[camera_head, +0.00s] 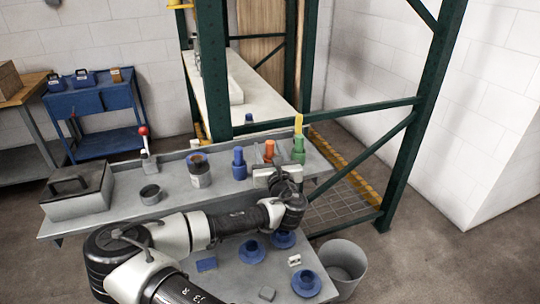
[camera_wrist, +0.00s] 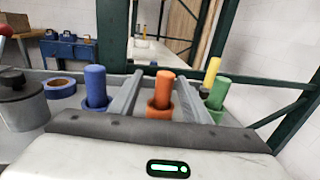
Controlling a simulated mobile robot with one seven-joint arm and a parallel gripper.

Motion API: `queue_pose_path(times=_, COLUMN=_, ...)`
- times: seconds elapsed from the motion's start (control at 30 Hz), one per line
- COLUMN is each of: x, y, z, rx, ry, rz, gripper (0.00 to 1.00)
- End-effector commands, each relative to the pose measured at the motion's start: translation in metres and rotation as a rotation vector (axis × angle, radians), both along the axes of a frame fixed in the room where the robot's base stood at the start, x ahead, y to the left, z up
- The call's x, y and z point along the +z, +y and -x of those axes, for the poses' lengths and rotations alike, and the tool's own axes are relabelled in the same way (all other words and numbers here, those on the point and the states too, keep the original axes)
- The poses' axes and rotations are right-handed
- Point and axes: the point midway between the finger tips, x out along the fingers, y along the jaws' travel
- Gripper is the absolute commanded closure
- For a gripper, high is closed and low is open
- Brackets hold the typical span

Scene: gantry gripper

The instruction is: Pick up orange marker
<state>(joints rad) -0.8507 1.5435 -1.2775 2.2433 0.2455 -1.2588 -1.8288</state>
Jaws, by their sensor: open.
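The orange marker (camera_head: 269,148) stands upright on the grey upper shelf, between a blue and a green marker. In the wrist view the orange marker (camera_wrist: 163,90) stands in an orange base, centred between my two fingers. My gripper (camera_wrist: 160,76) is open, with one finger on each side of the marker in the picture. I cannot tell whether the fingertips reach around it or stop short of it. In the head view my gripper (camera_head: 272,168) is in front of the marker and hides its lower part.
The blue marker (camera_head: 239,163) stands left, the green marker (camera_head: 299,150) close on the right, with a yellow marker (camera_head: 298,124) behind. A green rack post (camera_head: 213,70) rises behind the shelf.

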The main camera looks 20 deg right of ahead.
Motion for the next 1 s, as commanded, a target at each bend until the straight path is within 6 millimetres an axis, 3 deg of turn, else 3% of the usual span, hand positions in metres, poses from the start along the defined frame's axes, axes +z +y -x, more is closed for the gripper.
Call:
queue_pose_path(times=0.43, x=0.002, y=-0.015, z=-0.049, rx=0.000, ry=0.000, rz=-0.001, gripper=0.57)
queue_pose_path(times=0.7, x=0.002, y=-0.016, z=-0.053, rx=-0.001, ry=0.000, rz=-0.001, gripper=0.57)
queue_pose_path(times=0.73, x=0.002, y=-0.016, z=-0.053, rx=-0.001, ry=0.000, rz=-0.001, gripper=0.58)
queue_pose_path(times=1.0, x=0.002, y=-0.016, z=-0.053, rx=-0.001, ry=0.000, rz=-0.001, gripper=1.00)
